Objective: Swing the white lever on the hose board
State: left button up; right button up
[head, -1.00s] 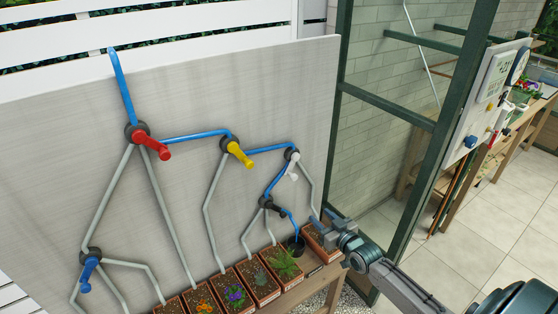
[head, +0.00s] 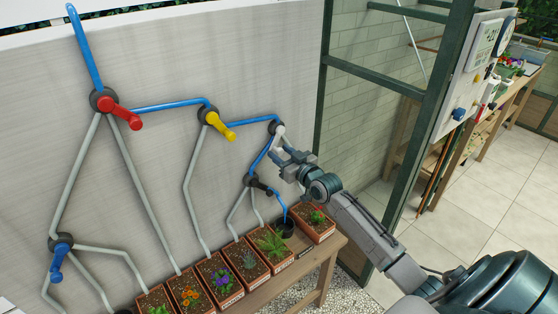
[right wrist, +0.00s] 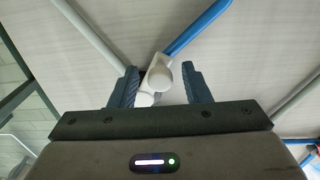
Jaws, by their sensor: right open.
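The white lever (head: 280,131) is on the right hub of the hose board (head: 160,75), where a blue line from the yellow lever's hub arrives. My right gripper (head: 283,156) is at this lever, just below its hub, and hides part of it. In the right wrist view, the white lever (right wrist: 159,76) sits between the two open fingers (right wrist: 160,86), nearer the left one. A gap shows on its right; contact on the left cannot be told. My left gripper is not seen.
The red lever (head: 122,113), yellow lever (head: 220,126), blue lever (head: 57,266) and black lever (head: 262,187) are on the same board. Planted pots (head: 222,281) stand on a wooden bench (head: 313,262) below. A green frame post (head: 325,115) rises to the right.

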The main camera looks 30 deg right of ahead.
jog(key=shift+w+b, duration=0.3)
jog(key=shift+w, duration=0.45)
